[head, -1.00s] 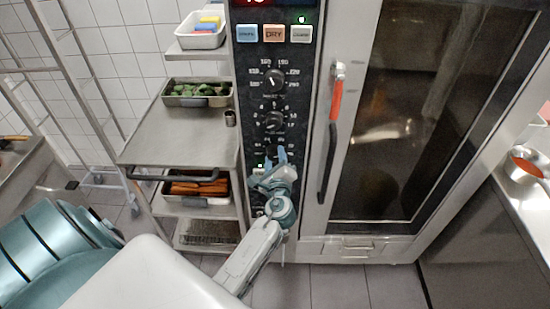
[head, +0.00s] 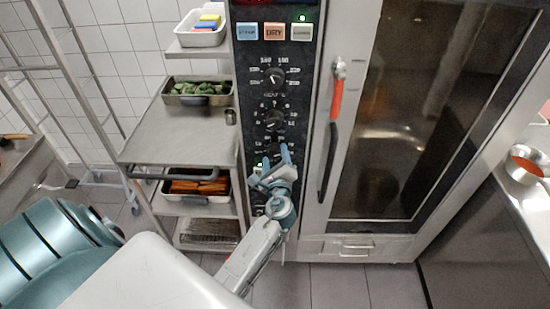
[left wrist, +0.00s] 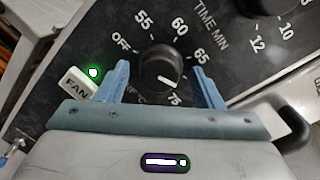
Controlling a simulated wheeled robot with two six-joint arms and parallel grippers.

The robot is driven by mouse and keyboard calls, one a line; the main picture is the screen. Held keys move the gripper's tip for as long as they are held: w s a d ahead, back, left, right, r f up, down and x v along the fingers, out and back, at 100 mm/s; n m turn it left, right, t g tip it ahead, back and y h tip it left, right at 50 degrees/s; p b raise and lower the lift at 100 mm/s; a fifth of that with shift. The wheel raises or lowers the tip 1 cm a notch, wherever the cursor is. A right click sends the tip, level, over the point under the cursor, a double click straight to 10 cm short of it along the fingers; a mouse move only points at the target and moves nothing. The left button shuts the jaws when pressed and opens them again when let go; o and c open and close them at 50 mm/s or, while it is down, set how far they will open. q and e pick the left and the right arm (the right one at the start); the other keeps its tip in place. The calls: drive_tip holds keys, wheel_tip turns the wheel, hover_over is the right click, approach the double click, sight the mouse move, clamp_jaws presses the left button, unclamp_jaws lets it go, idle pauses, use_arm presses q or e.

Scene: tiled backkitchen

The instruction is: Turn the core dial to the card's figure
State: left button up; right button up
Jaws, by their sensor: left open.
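The core dial (left wrist: 160,68) is a round black knob in the left wrist view, ringed by OFF, 55, 60, 65 and 75. Its white mark points to the lower right, between 65 and 75; my finger covers part of the scale there. In the head view the dial (head: 274,150) is the lowest large knob, partly hidden. My left gripper (head: 276,156) is open in front of it. In the left wrist view its blue fingers (left wrist: 162,76) stand on either side of the knob, with visible gaps. I see no readable card. My right gripper is not in view.
Two more dials (head: 274,79) sit above on the black panel. A lit FAN button (left wrist: 76,84) is close to the left finger. The oven door handle (head: 331,130) stands right of the panel. A steel rack (head: 150,140) with trays stands left.

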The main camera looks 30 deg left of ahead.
use_arm(q)
drive_tip(key=b+v, duration=0.4)
drive_tip(key=v, duration=0.6)
drive_tip(key=shift+s+d, duration=0.2)
drive_tip(key=shift+f, duration=0.1)
